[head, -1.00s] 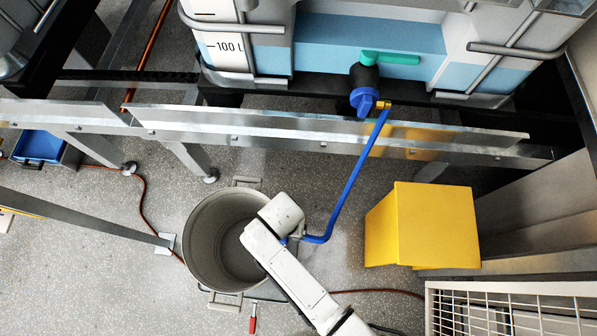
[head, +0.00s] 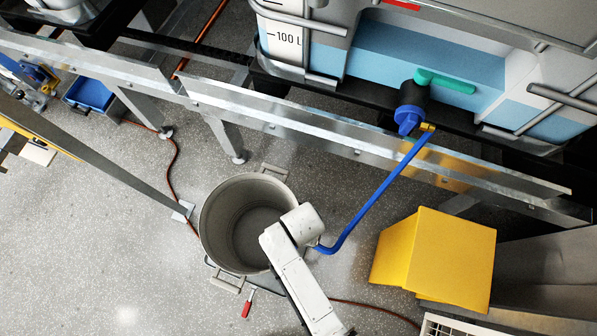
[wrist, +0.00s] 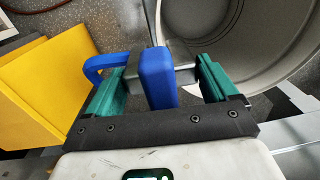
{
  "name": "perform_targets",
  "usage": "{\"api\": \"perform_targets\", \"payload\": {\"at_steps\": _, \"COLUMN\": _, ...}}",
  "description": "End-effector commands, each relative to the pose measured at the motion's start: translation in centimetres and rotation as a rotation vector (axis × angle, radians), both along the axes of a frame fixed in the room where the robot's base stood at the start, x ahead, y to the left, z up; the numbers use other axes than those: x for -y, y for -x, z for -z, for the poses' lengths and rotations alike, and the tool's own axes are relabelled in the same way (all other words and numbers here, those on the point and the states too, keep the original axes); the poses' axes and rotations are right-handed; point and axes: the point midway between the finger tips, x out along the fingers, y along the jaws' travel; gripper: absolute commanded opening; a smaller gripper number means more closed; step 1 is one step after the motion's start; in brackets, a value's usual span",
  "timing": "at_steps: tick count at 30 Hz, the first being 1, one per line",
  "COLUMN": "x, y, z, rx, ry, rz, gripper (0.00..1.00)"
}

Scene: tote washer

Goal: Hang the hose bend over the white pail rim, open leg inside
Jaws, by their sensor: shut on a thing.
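The blue hose (head: 374,196) runs down from a brass fitting under the tank valve to my gripper, bending near its lower end. My gripper (wrist: 158,74) is shut on the hose; the held blue part (wrist: 158,85) stands between the green fingers, and a curved part (wrist: 100,65) shows to their left. In the head view my wrist hides the gripper and the open leg. The pale grey pail (head: 208,235) stands upright on the floor; my wrist overlaps its right rim. In the wrist view the pail (wrist: 215,40) lies beyond the fingers at upper right. I cannot tell whether the hose touches the rim.
A yellow box-like thing (head: 435,260) stands to the right of the hose. A metal rail (head: 330,135) runs behind the pail, below the tank (head: 430,60) with its green-handled valve (head: 445,82). A red-brown cable (head: 172,165) lies on the floor.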

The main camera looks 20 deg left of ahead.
Motion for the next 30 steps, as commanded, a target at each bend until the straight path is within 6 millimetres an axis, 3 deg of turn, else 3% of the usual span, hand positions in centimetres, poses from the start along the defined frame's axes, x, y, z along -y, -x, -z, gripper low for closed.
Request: {"api": "perform_targets", "payload": {"at_steps": 30, "x": 0.0, "y": -0.1, "z": 1.2, "rx": 0.001, "ry": 0.000, "rz": 0.000, "gripper": 0.04}}
